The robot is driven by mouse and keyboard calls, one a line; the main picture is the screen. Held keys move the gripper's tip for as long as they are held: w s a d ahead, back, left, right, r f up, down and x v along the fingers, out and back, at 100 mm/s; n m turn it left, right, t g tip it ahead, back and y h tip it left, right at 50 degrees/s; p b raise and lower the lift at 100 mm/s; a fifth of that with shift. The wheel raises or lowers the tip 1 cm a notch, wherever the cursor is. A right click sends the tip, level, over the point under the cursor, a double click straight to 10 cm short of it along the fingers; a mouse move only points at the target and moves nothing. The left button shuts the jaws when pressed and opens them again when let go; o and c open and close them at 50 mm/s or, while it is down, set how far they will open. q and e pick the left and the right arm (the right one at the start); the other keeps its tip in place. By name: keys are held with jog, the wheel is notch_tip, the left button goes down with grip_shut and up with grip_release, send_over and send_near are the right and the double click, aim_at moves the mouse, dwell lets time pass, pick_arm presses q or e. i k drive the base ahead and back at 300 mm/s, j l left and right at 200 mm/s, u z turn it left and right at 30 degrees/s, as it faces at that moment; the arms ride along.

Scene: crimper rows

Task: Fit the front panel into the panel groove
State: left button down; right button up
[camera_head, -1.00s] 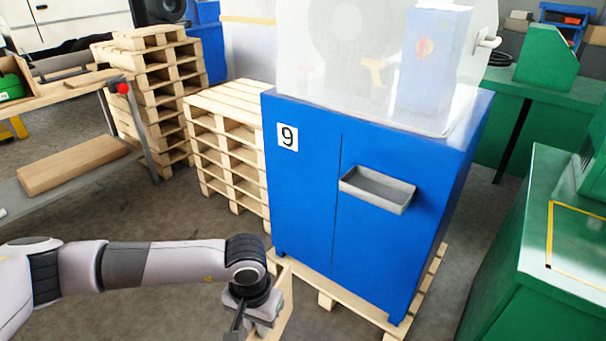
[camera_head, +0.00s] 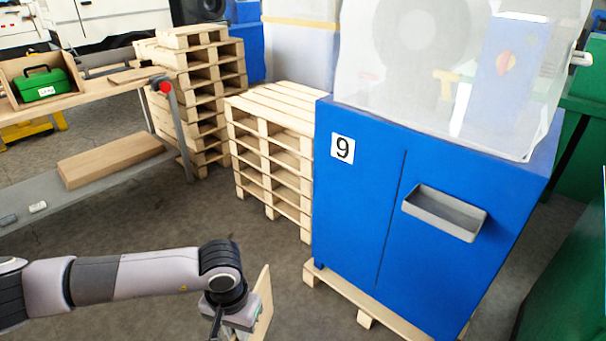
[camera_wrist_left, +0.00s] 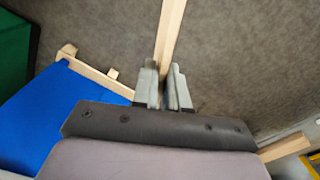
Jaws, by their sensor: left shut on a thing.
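My left gripper (camera_head: 236,328) is low in the head view, in front of the blue cabinet and above the floor. It is shut on a thin light wooden panel (camera_head: 263,303), which stands on edge and is partly hidden by the gripper. In the left wrist view the panel (camera_wrist_left: 171,35) shows edge-on, running up from between the fingers (camera_wrist_left: 163,88). An open wooden box (camera_head: 82,78) with a green toolbox (camera_head: 42,85) in it is on the workbench at the upper left. I cannot make out a panel groove. My right gripper is not in view.
The blue cabinet (camera_head: 357,205) marked 9 stands on a pallet (camera_head: 340,301) at the right, a grey tray (camera_head: 444,213) on its front. Pallet stacks (camera_head: 272,150) stand behind. The workbench (camera_head: 107,104) has a lower shelf (camera_head: 85,193) with a board (camera_head: 110,158). Floor between is clear.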

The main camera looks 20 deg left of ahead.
aim_at(50, 100)
jog(key=i+j+u, duration=0.15)
jog(key=j+u, duration=0.3)
jog(key=i+j+u, duration=0.2)
jog(key=u, duration=0.3)
jog(key=i+j+u, duration=0.3)
jog(key=u, duration=0.15)
jog(key=i+j+u, duration=0.15)
jog(key=i+u, duration=0.15)
jog(key=u, duration=0.15)
jog(key=i+j+u, duration=0.1)
jog(key=i, duration=0.65)
jog(key=i+j+z, duration=0.1)
jog(key=i+z, duration=0.25)
jog(key=i+j+z, duration=0.55)
jog(key=i+z, duration=0.15)
jog(key=i+j+z, duration=0.45)
jog(key=j, duration=0.3)
jog(key=i, duration=0.05)
